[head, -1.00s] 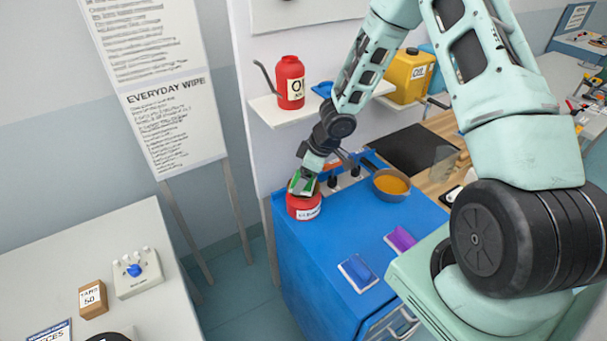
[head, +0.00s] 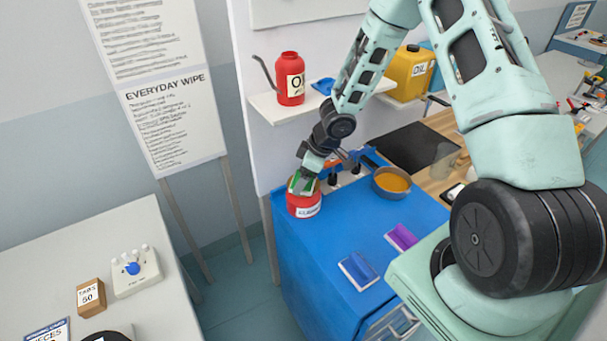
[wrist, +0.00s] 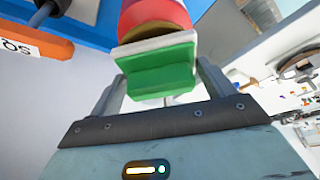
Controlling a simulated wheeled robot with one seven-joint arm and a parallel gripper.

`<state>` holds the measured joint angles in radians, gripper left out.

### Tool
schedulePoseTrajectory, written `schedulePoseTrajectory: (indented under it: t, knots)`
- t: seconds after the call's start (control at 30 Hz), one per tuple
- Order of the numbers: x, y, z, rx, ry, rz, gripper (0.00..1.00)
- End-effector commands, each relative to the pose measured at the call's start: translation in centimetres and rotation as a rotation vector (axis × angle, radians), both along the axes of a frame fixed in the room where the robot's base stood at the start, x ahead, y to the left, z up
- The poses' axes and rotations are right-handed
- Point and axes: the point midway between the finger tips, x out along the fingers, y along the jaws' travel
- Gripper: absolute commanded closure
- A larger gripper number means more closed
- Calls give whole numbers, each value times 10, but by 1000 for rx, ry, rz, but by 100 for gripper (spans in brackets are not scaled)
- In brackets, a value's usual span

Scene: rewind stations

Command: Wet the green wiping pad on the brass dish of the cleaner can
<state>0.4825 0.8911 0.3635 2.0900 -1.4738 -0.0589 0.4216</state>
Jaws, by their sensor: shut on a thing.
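The green wiping pad (wrist: 157,80) is held between the two fingers of my gripper (wrist: 160,72), with a pale layer along its far side. The red cleaner can (head: 304,207) with a white label stands on the blue bench top's back left corner. In the wrist view, the brass dish (wrist: 152,32) on the can shows just beyond the pad's pale side. The pad seems to be at the dish, but I cannot tell whether they touch. In the head view, my gripper (head: 303,182) is over the can's top and largely hides the dish.
A blue pad (head: 358,270) and a purple pad (head: 401,237) lie on the blue bench (head: 325,250). A bowl of orange contents (head: 392,184) stands right of my gripper. A red oil can (head: 290,80) is on the shelf above. Free bench top lies in front of the can.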

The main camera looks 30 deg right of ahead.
Motion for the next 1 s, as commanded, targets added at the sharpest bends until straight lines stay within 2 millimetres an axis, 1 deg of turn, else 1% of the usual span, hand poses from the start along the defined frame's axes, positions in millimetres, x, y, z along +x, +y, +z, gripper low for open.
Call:
schedulePoseTrajectory:
  t: [0.8, 1.0]
  knots:
    - [0, 0, -10, 0, 0, 0, 37]
    - [0, 0, -10, -1, 1, 0, 37]
